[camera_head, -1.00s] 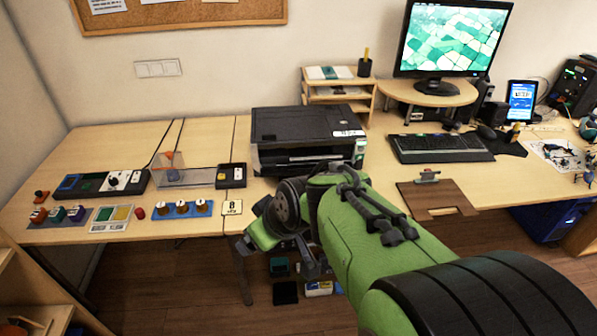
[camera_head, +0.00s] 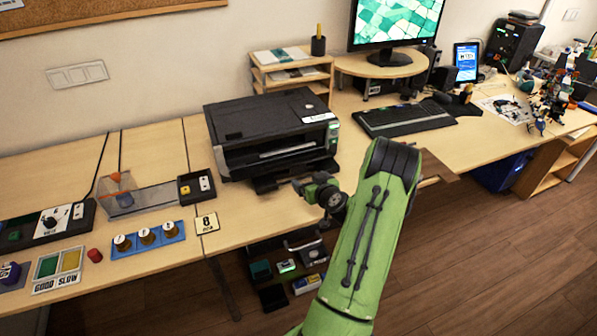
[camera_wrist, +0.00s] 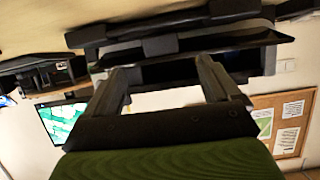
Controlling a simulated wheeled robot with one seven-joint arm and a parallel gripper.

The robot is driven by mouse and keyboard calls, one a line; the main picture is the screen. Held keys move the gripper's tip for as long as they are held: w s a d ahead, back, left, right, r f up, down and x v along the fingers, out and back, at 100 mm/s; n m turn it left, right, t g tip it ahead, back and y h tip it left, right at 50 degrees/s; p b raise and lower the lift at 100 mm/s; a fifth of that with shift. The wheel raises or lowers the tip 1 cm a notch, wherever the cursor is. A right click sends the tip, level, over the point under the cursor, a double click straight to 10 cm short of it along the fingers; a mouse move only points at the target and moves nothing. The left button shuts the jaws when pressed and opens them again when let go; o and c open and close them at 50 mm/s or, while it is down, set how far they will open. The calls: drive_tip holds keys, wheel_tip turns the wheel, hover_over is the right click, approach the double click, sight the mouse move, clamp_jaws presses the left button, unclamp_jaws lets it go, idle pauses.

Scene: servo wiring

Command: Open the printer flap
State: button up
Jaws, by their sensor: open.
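The black printer (camera_head: 270,130) stands on the table, with a recessed slot in its front face. I cannot tell which panel is the flap, or whether it is open. My gripper (camera_head: 298,186) is just in front of the printer's lower front, small and partly hidden by my green wrist in the head view. In the wrist view, tilted nearly upside down, my gripper (camera_wrist: 164,80) has its two fingers spread apart with nothing clearly between them. The printer's dark front (camera_wrist: 185,45) lies right beyond the fingertips; contact cannot be told.
A wooden shelf rack (camera_head: 292,72) stands behind the printer. A keyboard (camera_head: 405,118) and monitor (camera_head: 395,22) are to the right. A clear bin (camera_head: 135,195) and a blue knob board (camera_head: 147,238) lie to the left. A brown clipboard (camera_head: 437,168) is partly behind my arm.

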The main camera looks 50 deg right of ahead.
sight(298, 166)
drive_tip(key=x, duration=0.9)
drive_tip(key=shift+a, duration=0.1)
drive_tip(key=c, duration=1.5)
drive_tip(key=shift+w+r+b, duration=0.15)
drive_tip(key=shift+b, duration=0.75)
drive_tip(key=shift+w+r+b, duration=0.1)
drive_tip(key=shift+r+b, duration=0.4)
drive_tip(key=shift+r, duration=0.45)
drive_tip(key=o, duration=1.5)
drive_tip(key=shift+f, duration=0.2)
drive_tip(key=shift+s, duration=0.25)
drive_tip(key=v, duration=1.5)
drive_tip(key=shift+s, duration=0.15)
